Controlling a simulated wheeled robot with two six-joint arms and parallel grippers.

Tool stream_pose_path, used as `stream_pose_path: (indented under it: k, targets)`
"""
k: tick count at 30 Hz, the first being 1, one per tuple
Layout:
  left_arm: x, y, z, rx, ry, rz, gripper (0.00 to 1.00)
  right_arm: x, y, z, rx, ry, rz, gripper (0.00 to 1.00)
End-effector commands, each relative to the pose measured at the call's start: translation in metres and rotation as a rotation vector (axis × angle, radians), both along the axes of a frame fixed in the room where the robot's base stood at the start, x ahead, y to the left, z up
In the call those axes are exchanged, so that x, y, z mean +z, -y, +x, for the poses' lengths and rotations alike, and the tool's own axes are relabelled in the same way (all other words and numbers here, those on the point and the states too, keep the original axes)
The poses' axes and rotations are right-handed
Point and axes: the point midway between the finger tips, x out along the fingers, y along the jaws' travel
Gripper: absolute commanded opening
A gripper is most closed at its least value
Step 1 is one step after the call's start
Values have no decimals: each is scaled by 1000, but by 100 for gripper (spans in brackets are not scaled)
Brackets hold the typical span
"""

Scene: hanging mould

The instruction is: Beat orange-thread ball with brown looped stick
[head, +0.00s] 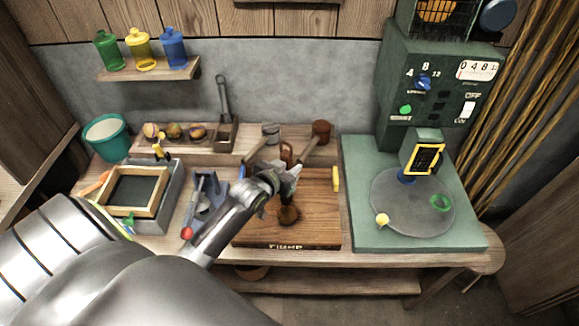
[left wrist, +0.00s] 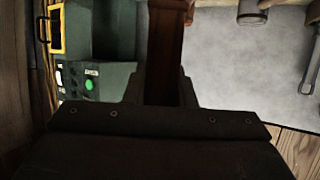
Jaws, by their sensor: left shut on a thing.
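My left gripper (head: 289,172) is over the wooden board (head: 320,205), shut on a brown stick. A brown loop (head: 286,150) shows just above the fingers in the head view. In the left wrist view the brown stick (left wrist: 164,50) stands between the fingers and runs out of the top edge. A dark brown rounded thing (head: 288,215) shows below the gripper at the board; whether it is the stick's lower end or a ball I cannot tell. Balls (head: 174,131) sit in a rack at the back left; their thread colours are too small to tell. My right gripper is out of view.
A green machine with a round plate (head: 410,205) stands at right. A tray with a frame (head: 135,190) and a teal bucket (head: 106,137) are at left. Bottles (head: 140,48) stand on a shelf.

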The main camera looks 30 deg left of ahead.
Motion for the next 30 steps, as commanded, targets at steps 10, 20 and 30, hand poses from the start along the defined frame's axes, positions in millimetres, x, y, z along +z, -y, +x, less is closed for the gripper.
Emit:
stream_pose_path:
  k: [10,20,30]
  targets:
    - [-17,0,0,0,0,-1,1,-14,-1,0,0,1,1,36]
    - [-42,0,1,0,0,0,0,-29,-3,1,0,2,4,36]
    - [-5,0,1,0,0,0,0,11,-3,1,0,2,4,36]
